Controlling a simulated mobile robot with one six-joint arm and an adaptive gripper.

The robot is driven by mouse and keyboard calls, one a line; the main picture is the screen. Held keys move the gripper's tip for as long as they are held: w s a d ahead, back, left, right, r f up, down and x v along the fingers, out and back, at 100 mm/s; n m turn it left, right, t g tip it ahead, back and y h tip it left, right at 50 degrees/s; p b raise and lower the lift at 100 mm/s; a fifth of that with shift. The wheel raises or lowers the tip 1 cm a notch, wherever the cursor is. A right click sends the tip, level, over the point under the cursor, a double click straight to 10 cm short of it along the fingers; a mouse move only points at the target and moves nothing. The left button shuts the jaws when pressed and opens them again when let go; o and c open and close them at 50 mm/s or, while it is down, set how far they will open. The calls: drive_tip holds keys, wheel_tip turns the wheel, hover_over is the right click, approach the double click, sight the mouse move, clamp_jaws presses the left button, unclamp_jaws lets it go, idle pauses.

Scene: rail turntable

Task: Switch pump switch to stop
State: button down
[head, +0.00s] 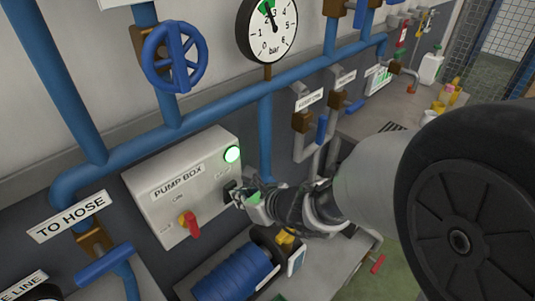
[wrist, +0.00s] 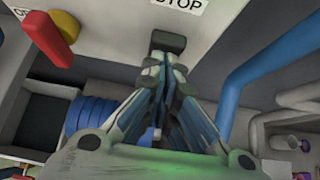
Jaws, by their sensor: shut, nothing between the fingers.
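The pump switch (head: 229,188) is a small black block on the box's right side, partly hidden by my gripper. In the wrist view the black switch (wrist: 168,42) is just below a STOP label (wrist: 178,4). My gripper (head: 239,199) is shut and empty, its tips at the switch's lower edge; the closed fingers also show in the wrist view (wrist: 164,62). I cannot tell whether they touch it.
A red rotary knob (head: 188,224) on a yellow base is at the box's lower left. A pressure gauge (head: 267,28) hangs above.

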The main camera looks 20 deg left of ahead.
drive_tip(key=shift+w+a+r+h+p, duration=0.15)
drive_tip(key=shift+a+r+h+p, duration=0.2)
drive_tip(key=shift+p, duration=0.75)
drive_tip(key=shift+r+p, duration=0.6)
drive_tip(key=shift+r, duration=0.15)
drive_tip(key=shift+d, duration=0.1)
